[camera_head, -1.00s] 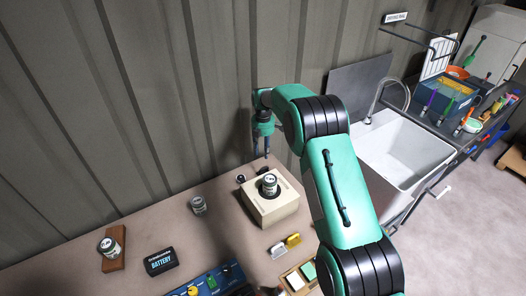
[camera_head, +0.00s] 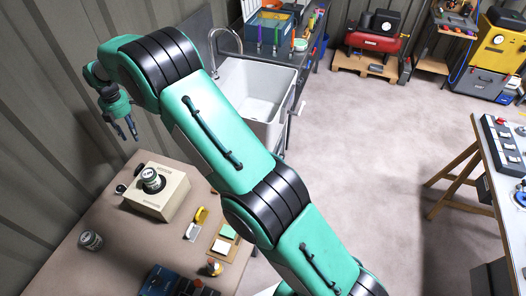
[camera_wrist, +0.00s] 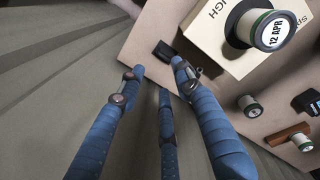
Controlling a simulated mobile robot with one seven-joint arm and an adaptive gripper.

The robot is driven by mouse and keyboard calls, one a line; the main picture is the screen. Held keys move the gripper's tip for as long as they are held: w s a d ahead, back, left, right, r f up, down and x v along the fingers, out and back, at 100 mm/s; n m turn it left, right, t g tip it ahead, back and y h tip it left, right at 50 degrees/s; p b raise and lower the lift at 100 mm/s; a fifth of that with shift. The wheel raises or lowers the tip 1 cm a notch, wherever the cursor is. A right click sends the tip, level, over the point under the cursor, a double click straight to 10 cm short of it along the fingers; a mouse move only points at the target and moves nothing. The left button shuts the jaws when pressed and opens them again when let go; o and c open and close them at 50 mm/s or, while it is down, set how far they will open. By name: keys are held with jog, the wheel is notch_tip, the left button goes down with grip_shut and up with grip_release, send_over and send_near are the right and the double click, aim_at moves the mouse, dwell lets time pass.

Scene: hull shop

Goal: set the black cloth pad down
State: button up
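My gripper (camera_head: 128,133) hangs beside the ribbed wall, above the far edge of the workbench (camera_head: 100,258). In the wrist view its blue fingers (camera_wrist: 158,76) stand apart, with nothing between them. I cannot make out a black cloth pad for certain in either view. A small black item (camera_wrist: 165,51) lies on the bench beside the cream box, just beyond the fingertips in the wrist view. It may match one of the small dark items (camera_head: 120,189) left of the box in the head view, but its material is too small to tell.
A cream box (camera_head: 170,198) bears a jar (camera_head: 151,179) labelled "12 APR". Another jar (camera_head: 90,240) stands at left. Yellow and white pieces and a small tray (camera_head: 224,243) lie at right. A white sink (camera_head: 252,100) is beyond the arm. Floor to the right is open.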

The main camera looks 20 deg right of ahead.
jog(key=s+d+r+m+t, duration=0.1)
jog(key=s+d+r+m, duration=0.25)
jog(key=d+r, duration=0.45)
jog(key=s+d+r+m, duration=0.3)
jog(key=s+d+r, duration=0.2)
jog(key=r, duration=0.6)
jog(key=s+d+r+m+t, duration=0.1)
jog(key=s+d+r+m, duration=0.4)
jog(key=s+d+r, duration=0.6)
jog(key=s+d+m+t, duration=0.1)
jog(key=s+d+m, duration=0.3)
jog(key=s, duration=0.8)
jog(key=s+d+f+m+t, duration=0.1)
jog(key=s+d+m, duration=0.3)
jog(key=s, duration=0.8)
jog(key=s+d+m+t, duration=0.1)
jog(key=s+d+m, duration=0.4)
jog(key=s, duration=0.7)
jog(key=shift+d+f, duration=0.15)
jog(key=shift+f, duration=0.15)
jog(key=shift+w, duration=0.1)
